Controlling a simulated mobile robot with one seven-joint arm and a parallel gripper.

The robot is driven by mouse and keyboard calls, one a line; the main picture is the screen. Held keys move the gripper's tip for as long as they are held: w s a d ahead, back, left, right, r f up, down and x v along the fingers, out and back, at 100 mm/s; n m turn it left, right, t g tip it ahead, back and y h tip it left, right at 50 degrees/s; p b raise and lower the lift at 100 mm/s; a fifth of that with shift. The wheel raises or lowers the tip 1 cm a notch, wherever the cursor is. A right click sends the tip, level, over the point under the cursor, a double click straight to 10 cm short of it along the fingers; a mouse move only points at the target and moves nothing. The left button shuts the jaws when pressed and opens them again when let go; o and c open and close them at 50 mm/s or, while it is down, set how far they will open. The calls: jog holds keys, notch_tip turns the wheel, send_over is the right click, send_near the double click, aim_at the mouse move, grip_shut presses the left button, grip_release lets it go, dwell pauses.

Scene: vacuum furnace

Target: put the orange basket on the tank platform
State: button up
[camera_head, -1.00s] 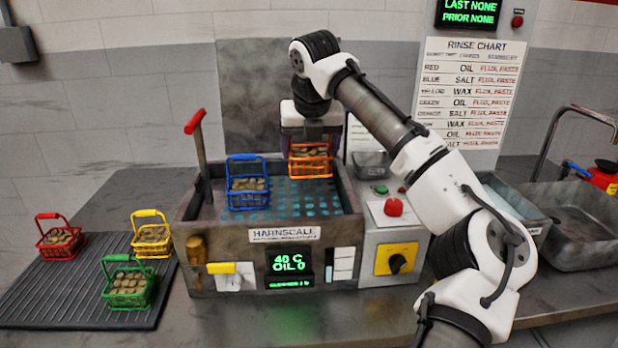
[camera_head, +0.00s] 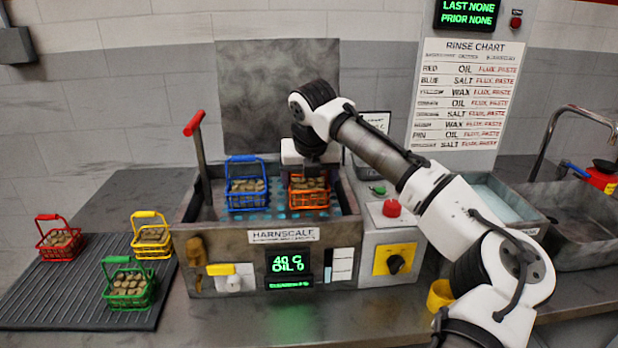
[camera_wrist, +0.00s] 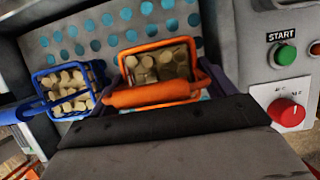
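The orange basket (camera_head: 309,192), filled with tan round pieces, is in the tank on the right part of the perforated platform (camera_head: 281,213). It looks to be at or just above the platform; contact cannot be told. My gripper (camera_head: 312,172) is directly over it, pointing down. In the wrist view the orange basket (camera_wrist: 160,75) lies between the finger sides, its handle (camera_wrist: 150,93) close against my gripper (camera_wrist: 165,100). The fingertips are mostly hidden, but the basket has moved with the gripper. The blue basket (camera_head: 247,187) stands on the platform just left of it.
Red (camera_head: 60,240), yellow (camera_head: 151,236) and green (camera_head: 129,285) baskets stand on the ribbed mat (camera_head: 50,302) at left. The tank's red lever (camera_head: 198,145) rises at its left side. A control box with a red button (camera_head: 391,208) adjoins the right side.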

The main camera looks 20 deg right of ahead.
jog(key=o, duration=0.4)
jog(key=shift+c, duration=0.2)
jog(key=shift+r, duration=0.1)
jog(key=b+v, duration=0.1)
jog(key=v, duration=1.1)
jog(key=shift+s, duration=0.1)
